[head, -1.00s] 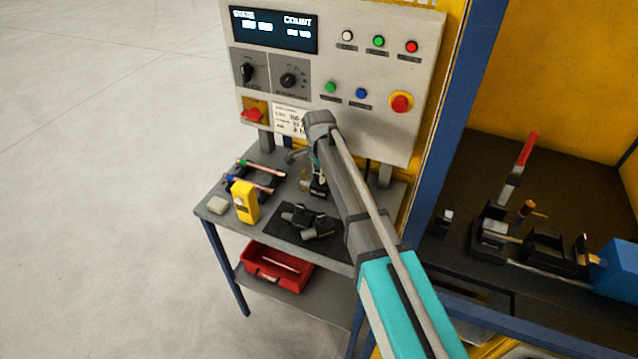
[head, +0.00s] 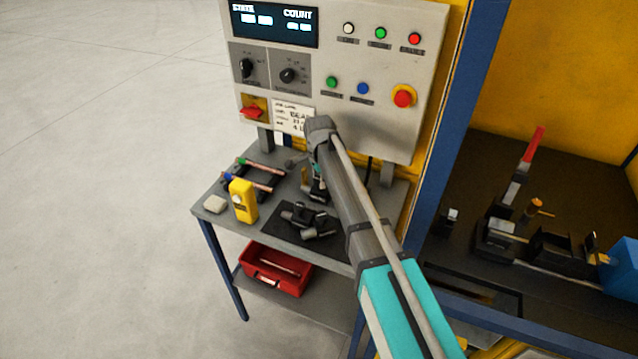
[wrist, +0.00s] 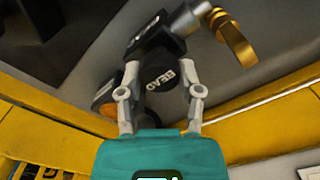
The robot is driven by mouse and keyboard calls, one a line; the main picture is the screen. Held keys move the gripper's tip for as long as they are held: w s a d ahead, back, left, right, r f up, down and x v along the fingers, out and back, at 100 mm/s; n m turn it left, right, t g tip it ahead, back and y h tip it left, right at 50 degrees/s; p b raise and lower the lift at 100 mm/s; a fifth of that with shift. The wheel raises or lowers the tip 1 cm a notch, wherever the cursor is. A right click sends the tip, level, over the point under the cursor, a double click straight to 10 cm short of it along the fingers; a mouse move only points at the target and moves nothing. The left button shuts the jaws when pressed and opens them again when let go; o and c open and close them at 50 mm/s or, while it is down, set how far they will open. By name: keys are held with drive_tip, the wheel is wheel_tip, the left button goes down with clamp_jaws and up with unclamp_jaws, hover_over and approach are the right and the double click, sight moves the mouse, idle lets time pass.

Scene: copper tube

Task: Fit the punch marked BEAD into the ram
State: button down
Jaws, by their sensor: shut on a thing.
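In the wrist view, the black punch (wrist: 160,73) has a round end face marked BEAD, turned toward the camera. My gripper (wrist: 159,70) has one grey finger on each side of it and is shut on it. In the head view, my gripper (head: 318,184) is over the back of the grey side table, largely hidden by my arm; the punch cannot be made out there. A grey metal part and a brass lever-like part (wrist: 233,38) show just beyond the punch in the wrist view. I cannot tell which part is the ram.
Dark tooling lies on a black mat (head: 278,238) at the table's front. A yellow box (head: 243,202) and copper tubes (head: 263,168) stand left. The control panel (head: 385,65) rises behind. A bench with a red-handled fixture (head: 530,150) is right, beyond a blue post (head: 455,130).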

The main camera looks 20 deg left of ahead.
drive_tip(key=shift+f, duration=0.2)
idle(0.3)
drive_tip(key=shift+c, duration=1.3)
unclamp_jaws()
drive_tip(key=shift+r, duration=0.1)
drive_tip(key=shift+r, duration=0.15)
wheel_tip(320, 180, up, 12)
drive_tip(key=p, duration=1.2)
drive_tip(key=shift+o, duration=0.4)
